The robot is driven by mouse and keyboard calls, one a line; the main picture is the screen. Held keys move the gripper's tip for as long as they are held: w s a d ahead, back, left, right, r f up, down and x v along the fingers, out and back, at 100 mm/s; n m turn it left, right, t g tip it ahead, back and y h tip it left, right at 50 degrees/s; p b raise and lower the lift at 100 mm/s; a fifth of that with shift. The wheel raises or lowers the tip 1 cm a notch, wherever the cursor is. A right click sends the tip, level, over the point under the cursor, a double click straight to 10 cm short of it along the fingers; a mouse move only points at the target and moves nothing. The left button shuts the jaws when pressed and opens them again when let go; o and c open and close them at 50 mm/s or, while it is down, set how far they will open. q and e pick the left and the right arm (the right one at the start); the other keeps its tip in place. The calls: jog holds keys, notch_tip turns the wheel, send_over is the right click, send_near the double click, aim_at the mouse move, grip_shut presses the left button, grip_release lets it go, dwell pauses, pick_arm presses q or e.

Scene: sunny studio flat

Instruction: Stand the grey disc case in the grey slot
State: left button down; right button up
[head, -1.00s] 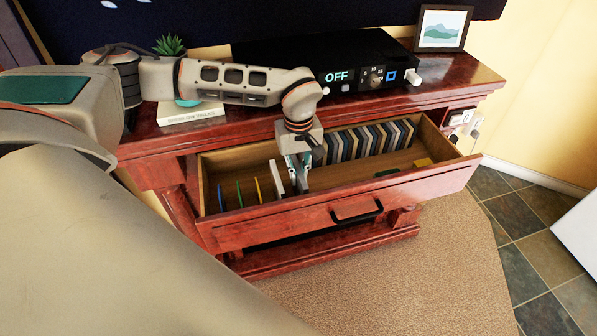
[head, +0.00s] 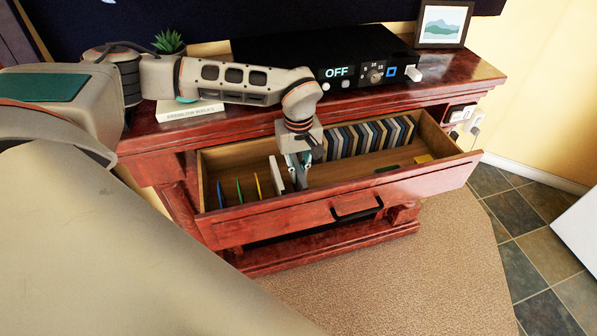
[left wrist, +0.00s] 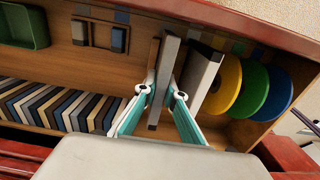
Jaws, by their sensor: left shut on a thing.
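My left gripper (head: 298,172) reaches down into the open drawer. In the left wrist view its two teal fingers (left wrist: 161,95) are shut on a thin grey disc case (left wrist: 168,62), which stands upright on edge between them. A brown upright piece (left wrist: 153,82) is close on one side of the held case. A pale case with a dark edge (left wrist: 203,80) stands on the other side; it also shows in the head view (head: 276,176). I cannot tell which place is the grey slot, nor whether the held case touches the drawer floor. My right gripper is not in view.
Blue (head: 220,194), green (head: 239,191) and yellow (head: 258,187) discs stand beside the pale case. A row of cases (left wrist: 50,106) lines the drawer's back. The wooden drawer floor (left wrist: 115,75) is partly bare. A black device (head: 300,60) reading OFF stands above.

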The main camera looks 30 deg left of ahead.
pick_arm(q)
jog(key=shift+f, duration=0.5)
jog(key=c, duration=2)
grip_release()
jog(key=shift+c, duration=0.2)
notch_tip(320, 180, up, 3)
jog(key=shift+f+p, duration=0.1)
jog(key=shift+p, duration=1.1)
jog(key=shift+r, duration=2.65)
